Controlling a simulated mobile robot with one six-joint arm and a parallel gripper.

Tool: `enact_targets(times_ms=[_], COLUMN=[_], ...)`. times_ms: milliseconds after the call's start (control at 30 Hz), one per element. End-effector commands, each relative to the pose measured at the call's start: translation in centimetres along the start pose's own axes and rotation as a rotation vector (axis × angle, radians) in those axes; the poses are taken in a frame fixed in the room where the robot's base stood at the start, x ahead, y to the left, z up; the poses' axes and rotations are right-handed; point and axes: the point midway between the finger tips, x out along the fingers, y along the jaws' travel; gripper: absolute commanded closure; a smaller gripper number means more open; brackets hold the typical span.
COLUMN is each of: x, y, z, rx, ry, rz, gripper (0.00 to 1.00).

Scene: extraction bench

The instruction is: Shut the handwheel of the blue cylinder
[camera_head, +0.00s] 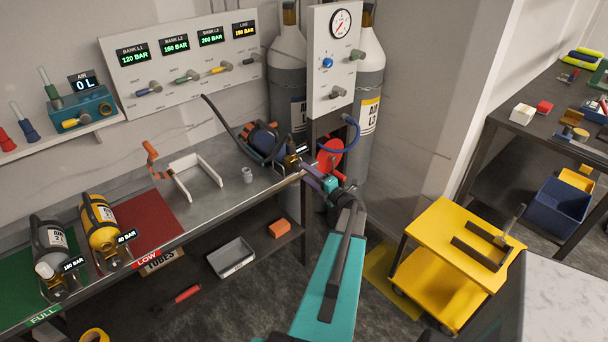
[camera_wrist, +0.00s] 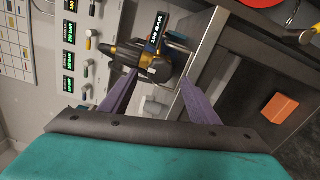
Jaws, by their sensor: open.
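A dark grey knob-like end (camera_wrist: 160,70), probably the handwheel, sits between and just beyond the purple fingertips of my gripper (camera_wrist: 158,77). The fingers are apart, one on each side, and I cannot tell whether either touches it. In the head view my arm partly hides this spot.
A red disc (camera_head: 330,154) and a gauge panel (camera_head: 334,62) with a blue hose stand close behind my gripper. A black hose arches over the blue cylinder. The bench's front edge runs beside the fingers. A small metal cup (camera_head: 247,175) stands left on the bench.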

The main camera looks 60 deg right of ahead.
Motion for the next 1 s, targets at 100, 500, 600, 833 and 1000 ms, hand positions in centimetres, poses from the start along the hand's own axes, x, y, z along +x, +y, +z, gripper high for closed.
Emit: enact_targets(times_ms=[100, 500, 600, 833, 1000], x=[-1.9, -7.8, -8.9, -10.1, -10.1], y=[-0.1, -0.1, -0.1, 0.0, 0.0], z=[-0.1, -0.2, -0.1, -0.1, -0.1], rx=[0.0, 0.001, 0.001, 0.001, 0.001], ry=[-0.003, -0.002, -0.002, 0.0, 0.0], rz=[0.0, 0.0, 0.0, 0.0, 0.0], gripper=[0.45, 0.45, 0.45, 0.45, 0.45])
